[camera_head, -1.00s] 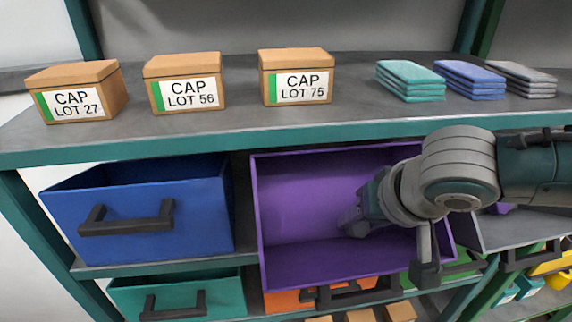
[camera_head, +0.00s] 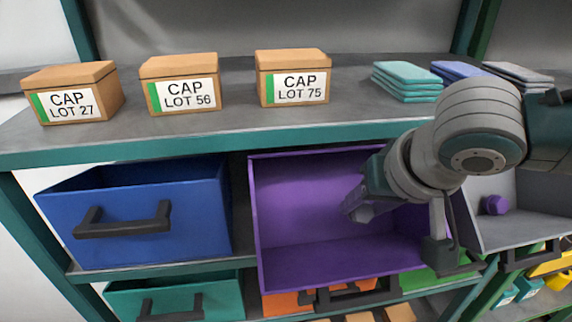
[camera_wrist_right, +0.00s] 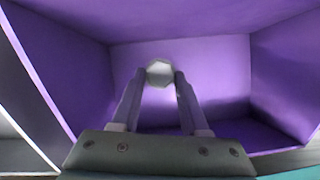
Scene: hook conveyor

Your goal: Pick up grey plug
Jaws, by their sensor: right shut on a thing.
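The grey plug (camera_wrist_right: 159,72) shows in the right wrist view as a pale faceted piece between the fingertips of my right gripper (camera_wrist_right: 160,79). In the head view, the grey plug (camera_head: 363,214) shows at the tip of the right gripper (camera_head: 355,206). The gripper is shut on it and holds it inside the open purple bin (camera_head: 290,275), above the bin's floor. My right arm hides the right part of the bin. My left gripper is in neither view.
A grey bin (camera_head: 510,238) with a purple plug (camera_head: 495,205) is at the right. A blue bin (camera_head: 190,225) is at the left. Above, the shelf carries boxes marked CAP (camera_head: 180,83) and stacked cloths (camera_head: 407,80). The purple bin's walls surround the gripper.

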